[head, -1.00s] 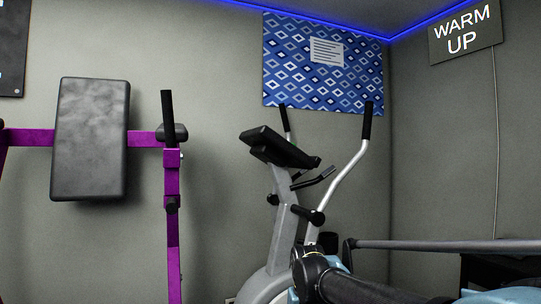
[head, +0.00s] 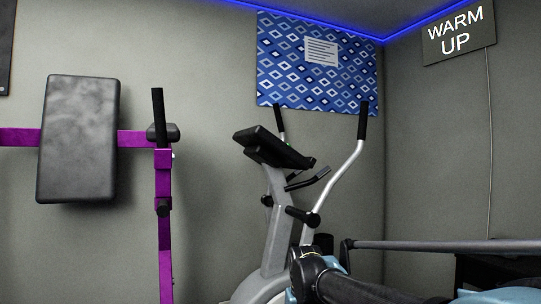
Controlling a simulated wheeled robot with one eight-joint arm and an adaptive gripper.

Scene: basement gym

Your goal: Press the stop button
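I cannot make out a stop button in the head view. A grey elliptical machine (head: 278,235) stands near the room's corner, with a dark tilted console (head: 272,147) on its post. A small green spot shows at the console's right end; it is too small to identify. Part of my dark arm (head: 350,287) crosses the bottom of the view, in front of the machine's lower part. No gripper fingers show, so I cannot see whether they are open or shut.
A purple frame (head: 164,222) with a black pad (head: 78,139) stands at left. A grey horizontal bar (head: 440,244) runs across the lower right. A blue patterned poster (head: 318,85) and a WARM UP sign (head: 459,33) hang on the walls. The floor is out of view.

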